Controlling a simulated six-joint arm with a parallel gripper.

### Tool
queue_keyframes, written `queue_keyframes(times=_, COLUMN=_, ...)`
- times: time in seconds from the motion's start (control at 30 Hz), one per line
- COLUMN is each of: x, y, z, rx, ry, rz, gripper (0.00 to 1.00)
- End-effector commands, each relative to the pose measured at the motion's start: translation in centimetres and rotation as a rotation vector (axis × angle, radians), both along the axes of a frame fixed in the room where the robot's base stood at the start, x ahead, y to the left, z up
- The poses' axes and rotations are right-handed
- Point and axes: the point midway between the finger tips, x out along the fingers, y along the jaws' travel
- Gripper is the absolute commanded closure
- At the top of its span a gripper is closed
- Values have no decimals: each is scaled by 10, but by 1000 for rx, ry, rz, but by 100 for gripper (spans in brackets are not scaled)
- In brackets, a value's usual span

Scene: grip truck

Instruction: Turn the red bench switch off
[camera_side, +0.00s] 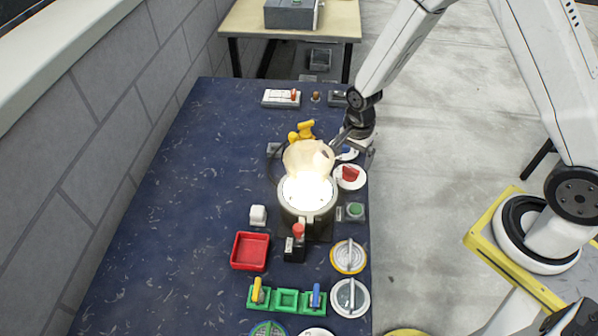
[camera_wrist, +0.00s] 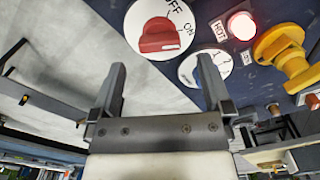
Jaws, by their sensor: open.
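The red bench switch is a red rotary knob (camera_side: 350,174) on a round white dial near the bench's right edge. In the wrist view the red knob (camera_wrist: 160,37) shows large at the top, with OFF and ON printed on its dial. Its grip lies roughly sideways, with its right end near ON. My gripper (camera_side: 347,142) hangs just behind the switch in the side view, by the bench edge. In the wrist view my gripper (camera_wrist: 161,78) is open and empty; its fingers are apart and the knob appears beyond the gap, not touched.
A brightly glowing pot (camera_side: 308,195) stands left of the switch. A blue-knob dial (camera_wrist: 205,70) is partly hidden by a finger. A yellow valve (camera_wrist: 284,55) and a lit red lamp (camera_wrist: 240,25) labelled HOT are nearby. A green button (camera_side: 355,210) sits in front of the switch.

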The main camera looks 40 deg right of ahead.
Motion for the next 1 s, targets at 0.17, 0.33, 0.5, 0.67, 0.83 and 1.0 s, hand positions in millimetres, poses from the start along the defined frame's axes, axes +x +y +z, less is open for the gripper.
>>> queue_keyframes(times=0.17, x=-1, y=0, z=-19, rx=0, ry=2, rz=0, gripper=0)
queue_keyframes(times=0.33, x=0, y=0, z=-32, rx=0, ry=1, rz=0, gripper=0)
queue_keyframes(times=0.5, x=0, y=0, z=-38, rx=0, ry=0, rz=0, gripper=0)
queue_keyframes(times=0.67, x=0, y=0, z=-40, rx=0, ry=-1, rz=0, gripper=0)
queue_keyframes(times=0.83, x=0, y=0, z=-39, rx=0, ry=-1, rz=0, gripper=3)
queue_keyframes(times=1.0, x=0, y=0, z=-39, rx=0, ry=-1, rz=0, gripper=57)
